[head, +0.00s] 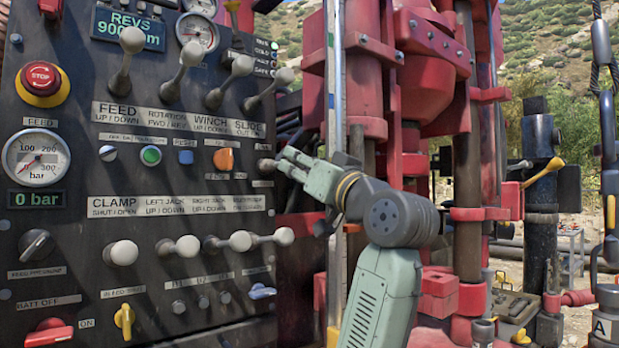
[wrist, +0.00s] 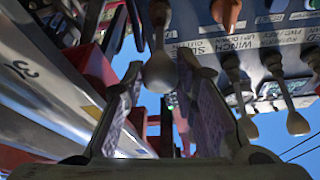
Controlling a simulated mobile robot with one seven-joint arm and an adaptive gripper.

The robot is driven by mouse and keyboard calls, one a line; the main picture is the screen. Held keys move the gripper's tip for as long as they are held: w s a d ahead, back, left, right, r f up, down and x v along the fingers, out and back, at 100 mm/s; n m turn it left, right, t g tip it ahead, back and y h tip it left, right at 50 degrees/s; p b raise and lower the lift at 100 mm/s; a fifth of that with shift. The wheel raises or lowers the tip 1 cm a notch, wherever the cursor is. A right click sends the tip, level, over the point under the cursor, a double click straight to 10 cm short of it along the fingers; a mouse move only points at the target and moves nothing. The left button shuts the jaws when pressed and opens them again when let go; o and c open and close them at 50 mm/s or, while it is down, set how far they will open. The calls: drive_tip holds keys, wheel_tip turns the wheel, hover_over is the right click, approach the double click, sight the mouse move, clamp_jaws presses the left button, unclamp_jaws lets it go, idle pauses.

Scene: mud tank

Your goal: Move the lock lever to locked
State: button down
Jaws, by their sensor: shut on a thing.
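My gripper (head: 284,163) reaches in from the right to the panel's right edge in the head view. Its fingertips meet a small lever with a dull round knob (head: 266,164), right of the orange switch; I take this for the lock lever. In the wrist view, which looks upside down, the lever's knob (wrist: 160,72) sits between the two fingers of my gripper (wrist: 157,85), and they are shut on it. The lever's stem runs up toward the panel. Its label is too small to read, so I cannot tell which position it marks.
The dark control panel (head: 75,185) fills the left side. The slide lever (head: 268,88) and winch lever (head: 234,76) stand above my gripper. Lower levers (head: 270,238) lie below it. An orange switch (head: 223,159) is just left. A metal post (head: 335,80) and red rig stand right.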

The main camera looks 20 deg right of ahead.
drive_tip(key=shift+w+a+f+m+t+y+b, duration=0.1)
drive_tip(key=shift+w+f+t+b, duration=0.1)
drive_tip(key=shift+f+t+b, duration=0.55)
drive_tip(key=shift+w+a+f+m+t+y+b, duration=0.15)
drive_tip(key=shift+f+t+b, duration=0.25)
drive_tip(key=shift+f+b, duration=0.6)
drive_tip(key=shift+w+f+m+t+y+b, duration=0.1)
drive_tip(key=shift+w+f+t+b, duration=0.15)
drive_tip(key=shift+f+t+b, duration=0.5)
drive_tip(key=shift+f, duration=0.25)
drive_tip(key=c, duration=1.6)
unclamp_jaws()
drive_tip(key=shift+w, duration=0.15)
drive_tip(key=shift+o, duration=0.2)
drive_tip(key=v, duration=1.2)
drive_tip(key=shift+s+r, duration=0.2)
drive_tip(key=shift+s, duration=0.05)
